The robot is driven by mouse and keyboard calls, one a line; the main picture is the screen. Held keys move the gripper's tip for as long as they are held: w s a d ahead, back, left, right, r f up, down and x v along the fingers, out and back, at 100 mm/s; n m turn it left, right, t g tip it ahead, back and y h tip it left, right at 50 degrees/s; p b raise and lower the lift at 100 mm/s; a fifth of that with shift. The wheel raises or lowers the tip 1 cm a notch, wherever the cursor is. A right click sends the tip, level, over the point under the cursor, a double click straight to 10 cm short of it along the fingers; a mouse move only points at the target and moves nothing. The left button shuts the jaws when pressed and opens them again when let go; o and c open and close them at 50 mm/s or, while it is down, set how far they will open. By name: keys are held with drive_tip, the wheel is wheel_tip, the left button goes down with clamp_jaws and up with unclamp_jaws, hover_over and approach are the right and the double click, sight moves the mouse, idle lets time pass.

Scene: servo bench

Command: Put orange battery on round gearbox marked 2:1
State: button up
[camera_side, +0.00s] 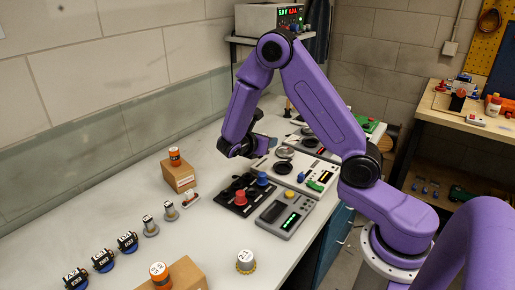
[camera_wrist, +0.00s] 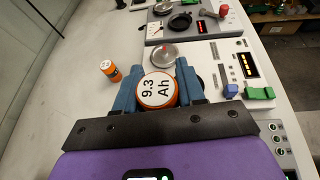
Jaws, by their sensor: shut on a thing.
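My gripper (camera_wrist: 158,88) is shut on an orange battery (camera_wrist: 156,90) with a white top reading 9.3 Ah. It is gripped between two blue-grey fingers in the wrist view. In the side view my gripper (camera_side: 246,148) is above the bench, behind the dark panel; the held battery cannot be made out there. A round gearbox (camera_side: 245,262) with a pale top, apparently marked 2:1, and a yellowish toothed rim stands near the front of the bench. It is well apart from my gripper and not seen in the wrist view.
Other orange batteries stand on cardboard boxes at the left (camera_side: 175,156) and front (camera_side: 160,275); another (camera_wrist: 110,70) is on the bench. Several blue motors (camera_side: 103,260) stand front left. A black panel with a red knob (camera_side: 240,197) and a grey meter (camera_side: 285,213) lie between.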

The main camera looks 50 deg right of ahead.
drive_tip(key=s+a+f+m+g, duration=0.1)
drive_tip(key=s+m+g, duration=0.1)
drive_tip(key=s, duration=0.2)
drive_tip(key=s+f+m+g+y, duration=0.1)
drive_tip(key=s+m+g, duration=0.1)
drive_tip(key=s+g, duration=0.1)
drive_tip(key=s+a+f+m+g, duration=0.1)
drive_tip(key=s+m+g, duration=0.1)
drive_tip(key=s, duration=0.3)
drive_tip(key=shift+a+m+g, duration=0.3)
drive_tip(key=shift+a, duration=0.05)
drive_tip(key=s+a+m+g+y, duration=0.1)
drive_tip(key=s, duration=0.1)
drive_tip(key=s+a+m+g+y, duration=0.2)
drive_tip(key=s+a+m, duration=0.1)
drive_tip(key=shift+s+f+g, duration=0.35)
drive_tip(key=shift+f+g, duration=0.05)
drive_tip(key=s+a+m+g+y, duration=0.3)
drive_tip(key=s+a+m+y, duration=0.1)
drive_tip(key=a+m+y, duration=0.1)
wheel_tip(320, 180, up, 3)
drive_tip(key=m+t+y, duration=1.1)
drive_tip(key=m+y, duration=0.7)
drive_tip(key=m, duration=0.2)
hover_over(242, 262)
drive_tip(key=shift+f, duration=3.75)
drive_tip(key=shift+f, duration=0.1)
